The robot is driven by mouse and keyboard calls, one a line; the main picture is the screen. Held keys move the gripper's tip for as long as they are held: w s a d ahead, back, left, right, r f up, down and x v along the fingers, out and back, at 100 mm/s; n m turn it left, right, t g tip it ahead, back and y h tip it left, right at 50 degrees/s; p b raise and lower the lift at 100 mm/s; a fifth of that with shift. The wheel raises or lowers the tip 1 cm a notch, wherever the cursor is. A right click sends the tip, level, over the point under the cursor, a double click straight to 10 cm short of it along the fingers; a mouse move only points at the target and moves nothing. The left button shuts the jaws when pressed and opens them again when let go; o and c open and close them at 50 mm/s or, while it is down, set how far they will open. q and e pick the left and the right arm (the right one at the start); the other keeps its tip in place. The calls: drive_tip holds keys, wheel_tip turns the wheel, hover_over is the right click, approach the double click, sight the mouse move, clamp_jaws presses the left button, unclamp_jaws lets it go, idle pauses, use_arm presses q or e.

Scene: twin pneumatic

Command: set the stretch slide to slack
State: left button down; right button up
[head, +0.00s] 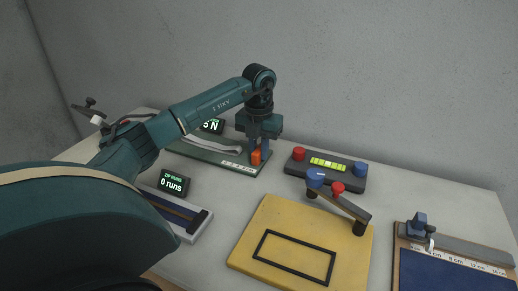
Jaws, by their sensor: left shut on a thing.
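The stretch fixture is a dark green board (220,160) at the back left of the table, with a pale band (208,145) along it and a white label strip near its right end. A display behind it is partly covered by my arm and reads "N" after a digit. An orange block (256,157), which looks like the slide's grip, stands near the board's right end. My left gripper (258,148) points down over the block and is shut on it. The fingers hide part of the block. My right gripper is not in view.
A dark box (325,176) with red and blue knobs and a lit yellow-green level stands to the right. A yellow board (305,232) with a lever bar is in front. A blue board with a ruler (455,268) lies at right. A "0 runs" display (173,183) is at left.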

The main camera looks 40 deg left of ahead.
use_arm(q)
drive_tip(key=shift+s+a+p, duration=0.15)
drive_tip(key=shift+s+a, duration=0.05)
drive_tip(key=shift+a, duration=0.45)
drive_tip(key=shift+s+a+p, duration=0.15)
drive_tip(key=shift+s+a, duration=0.05)
drive_tip(key=shift+a, duration=0.4)
drive_tip(key=c, duration=1.3)
unclamp_jaws()
drive_tip(key=shift+d, duration=0.1)
